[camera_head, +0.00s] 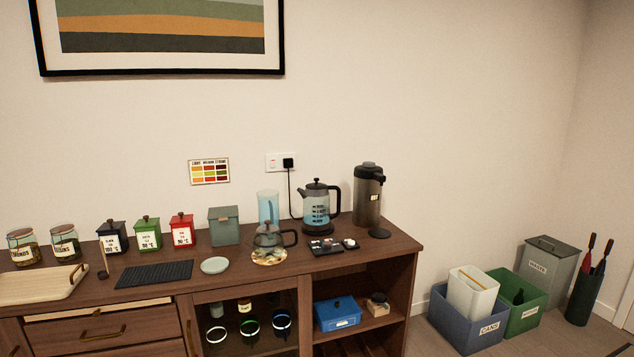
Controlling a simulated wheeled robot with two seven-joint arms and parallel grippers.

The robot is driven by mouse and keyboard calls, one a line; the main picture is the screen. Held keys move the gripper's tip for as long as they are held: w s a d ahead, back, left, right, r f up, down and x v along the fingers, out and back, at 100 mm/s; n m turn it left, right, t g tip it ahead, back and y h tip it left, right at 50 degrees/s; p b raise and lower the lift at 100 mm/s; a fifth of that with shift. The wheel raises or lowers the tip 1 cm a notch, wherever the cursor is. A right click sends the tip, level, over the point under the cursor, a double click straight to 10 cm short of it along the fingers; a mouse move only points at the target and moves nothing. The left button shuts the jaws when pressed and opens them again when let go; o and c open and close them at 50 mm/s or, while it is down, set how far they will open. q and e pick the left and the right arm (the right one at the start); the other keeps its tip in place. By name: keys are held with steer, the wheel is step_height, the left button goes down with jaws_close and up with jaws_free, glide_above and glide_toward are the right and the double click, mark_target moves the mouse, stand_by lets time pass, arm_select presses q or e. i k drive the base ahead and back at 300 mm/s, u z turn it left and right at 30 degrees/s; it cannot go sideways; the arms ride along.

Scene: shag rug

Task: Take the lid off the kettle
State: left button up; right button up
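The kettle (317,213) stands upright near the back right of the wooden sideboard (400,243). It has a clear body with blue-tinted water and dark printed marks, a black handle on its right and a dark base. Its dark lid (317,185), with a small knob on top, sits on the kettle. Neither of my grippers is in this view.
A small black tray (325,248) is in front. A tall dark dispenser (367,197) stands right. A cord runs up to the wall socket (281,162).

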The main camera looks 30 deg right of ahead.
mark_target(313, 185)
steer(key=z, duration=0.55)
steer(key=k, duration=0.65)
steer(key=z, duration=1)
steer(key=i, duration=0.45)
steer(key=z, duration=0.8)
steer(key=i, duration=0.85)
steer(key=u, duration=0.45)
steer(key=i, duration=0.95)
steer(key=u, duration=0.8)
